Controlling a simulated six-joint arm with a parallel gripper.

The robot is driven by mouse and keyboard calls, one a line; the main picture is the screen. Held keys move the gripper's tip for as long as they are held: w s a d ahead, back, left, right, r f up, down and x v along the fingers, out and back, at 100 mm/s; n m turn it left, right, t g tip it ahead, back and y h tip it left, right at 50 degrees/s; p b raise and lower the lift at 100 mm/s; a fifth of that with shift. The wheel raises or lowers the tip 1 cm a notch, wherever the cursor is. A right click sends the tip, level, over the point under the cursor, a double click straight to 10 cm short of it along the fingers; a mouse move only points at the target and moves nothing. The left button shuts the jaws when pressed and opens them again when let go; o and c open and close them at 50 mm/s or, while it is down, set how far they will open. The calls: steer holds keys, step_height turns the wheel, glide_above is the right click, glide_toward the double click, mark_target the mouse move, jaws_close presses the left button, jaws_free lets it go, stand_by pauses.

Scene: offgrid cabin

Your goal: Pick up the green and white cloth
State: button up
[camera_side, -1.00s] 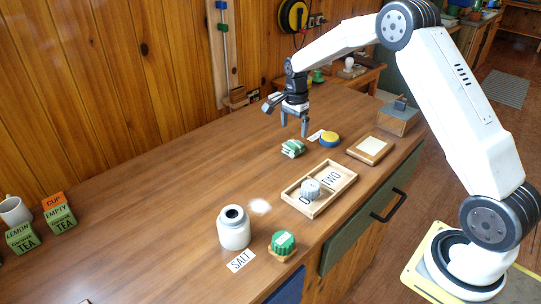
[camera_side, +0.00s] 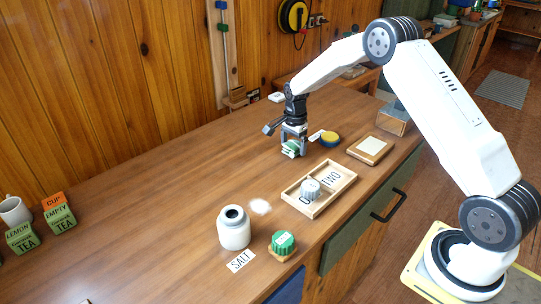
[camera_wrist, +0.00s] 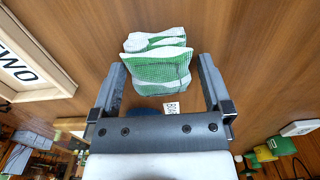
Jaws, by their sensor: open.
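The green and white cloth (camera_side: 290,150) lies folded on the wooden counter, and my gripper (camera_side: 292,148) is down at it, partly hiding it in the side view. In the wrist view the cloth (camera_wrist: 158,62) shows ahead of my open gripper (camera_wrist: 160,75), between the lines of the two fingers. The fingers stand apart on either side of it, and the cloth is not clamped.
A tray (camera_side: 334,195) labelled ONE and TWO holds a grey ridged lid. A blue and yellow round item (camera_side: 330,138) sits close behind the cloth, with a small label beside it. The counter left of the cloth is clear.

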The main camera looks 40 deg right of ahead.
mark_target(294, 143)
steer(key=shift+f, duration=0.1)
stand_by(0.4)
steer(key=c, duration=1.2)
steer(key=shift+r, duration=0.65)
step_height(294, 143, up, 2)
steer(key=shift+r, duration=0.1)
steer(key=s+a+r, duration=0.3)
steer(key=s+r, duration=0.6)
steer(key=s, duration=0.4)
steer(key=shift+s+r, duration=0.25)
steer(key=shift+s, duration=0.1)
steer(key=shift+a, duration=0.1)
